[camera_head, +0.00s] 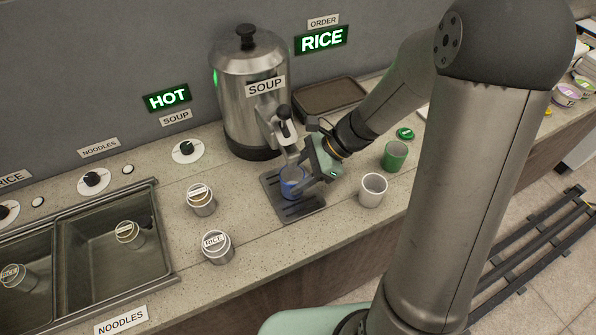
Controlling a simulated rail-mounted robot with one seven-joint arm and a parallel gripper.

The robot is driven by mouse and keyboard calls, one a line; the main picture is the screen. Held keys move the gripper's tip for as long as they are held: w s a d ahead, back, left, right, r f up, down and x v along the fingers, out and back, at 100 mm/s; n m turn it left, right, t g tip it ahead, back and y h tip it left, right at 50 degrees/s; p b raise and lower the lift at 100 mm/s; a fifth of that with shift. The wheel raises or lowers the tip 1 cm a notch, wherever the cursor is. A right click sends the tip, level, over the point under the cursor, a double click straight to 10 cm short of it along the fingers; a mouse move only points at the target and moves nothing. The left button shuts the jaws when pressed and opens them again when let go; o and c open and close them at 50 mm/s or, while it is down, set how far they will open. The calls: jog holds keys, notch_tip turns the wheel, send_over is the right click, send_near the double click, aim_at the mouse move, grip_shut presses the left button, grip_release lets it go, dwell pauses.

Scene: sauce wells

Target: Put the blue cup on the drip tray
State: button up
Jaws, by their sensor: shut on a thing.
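The blue cup (291,183) is upright at the drip tray (273,190), below the spout of the soup urn (246,110). My gripper (301,184) is shut on the blue cup from the right, and its fingers hide part of the cup. The drip tray is a dark slotted plate on the counter. I cannot tell whether the cup's base touches the tray or hangs just above it.
A white cup (373,190) and a green cup (395,155) stand right of the tray. Metal canisters (201,200) stand to the left, near the sink basins (107,250). A brown tray (330,96) lies behind. The counter's front edge runs close to the drip tray.

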jog(key=shift+f, duration=0.15)
jog(key=o, duration=1.1)
